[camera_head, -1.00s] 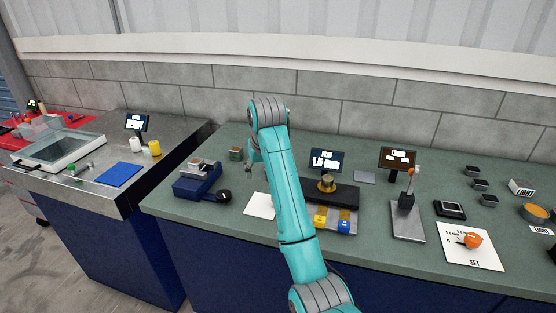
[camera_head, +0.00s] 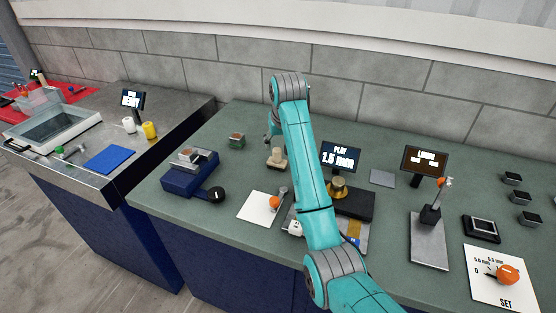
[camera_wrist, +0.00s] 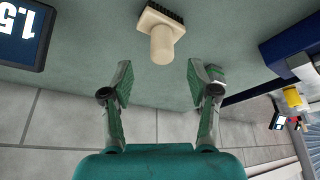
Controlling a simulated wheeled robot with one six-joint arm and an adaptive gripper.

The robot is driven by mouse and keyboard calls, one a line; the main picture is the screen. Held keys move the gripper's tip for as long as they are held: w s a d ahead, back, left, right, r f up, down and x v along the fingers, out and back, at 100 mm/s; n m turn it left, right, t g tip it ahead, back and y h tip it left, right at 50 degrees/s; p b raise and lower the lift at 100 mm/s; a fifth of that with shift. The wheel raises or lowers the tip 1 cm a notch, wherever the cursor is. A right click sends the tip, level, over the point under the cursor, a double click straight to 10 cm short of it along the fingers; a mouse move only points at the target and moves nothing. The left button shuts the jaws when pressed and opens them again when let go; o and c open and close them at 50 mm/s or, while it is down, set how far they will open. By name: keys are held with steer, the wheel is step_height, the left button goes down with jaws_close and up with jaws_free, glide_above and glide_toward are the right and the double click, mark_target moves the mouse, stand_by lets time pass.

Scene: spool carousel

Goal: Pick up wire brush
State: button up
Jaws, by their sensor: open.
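The wire brush (camera_wrist: 162,36) has a beige block with dark bristles and a rounded beige handle. In the wrist view it lies on the green bench at the top centre, beyond my fingertips and roughly in line with the gap between them. In the head view the brush (camera_head: 277,158) stands just left of my arm, near the back half of the bench. My gripper (camera_wrist: 160,82) is open and empty, with the two fingers wide apart. In the head view my gripper (camera_head: 268,132) is partly hidden behind my arm, above and behind the brush.
A blue device (camera_head: 190,173) with a black knob stands left of the brush, and a small dark green block (camera_head: 236,140) sits behind it. A white card (camera_head: 258,209) with an orange knob lies in front. The "1.5 mm" screen (camera_head: 341,156) stands to the right.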

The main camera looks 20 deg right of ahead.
mark_target(277, 149)
steer(key=shift+x, duration=3.15)
steer(key=shift+a, duration=0.15)
jaws_close()
